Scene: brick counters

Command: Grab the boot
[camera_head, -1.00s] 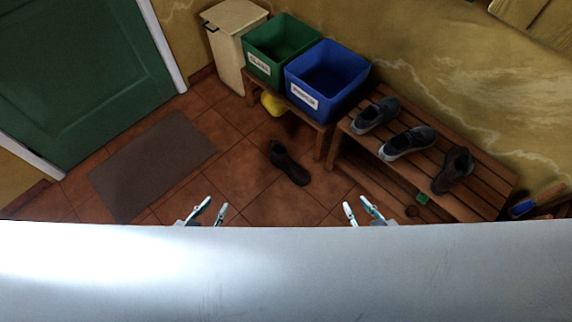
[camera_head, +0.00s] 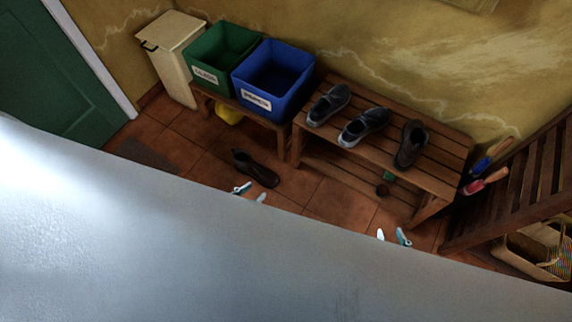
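A dark boot (camera_head: 256,168) lies on the tiled floor in front of the low wooden stand, in the middle left of the head view. My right gripper (camera_head: 393,237) is below the bench in the picture, fingertips apart and empty. A large pale surface at the bottom hides the rest of both grippers and arms.
Two dark shoes (camera_head: 328,104) (camera_head: 363,126) stand on the bench. A green bin (camera_head: 222,55) and a blue bin (camera_head: 273,78) sit on the stand. A slatted wooden piece (camera_head: 525,185) and a basket (camera_head: 535,250) are at the right. Floor tiles near the boot are clear.

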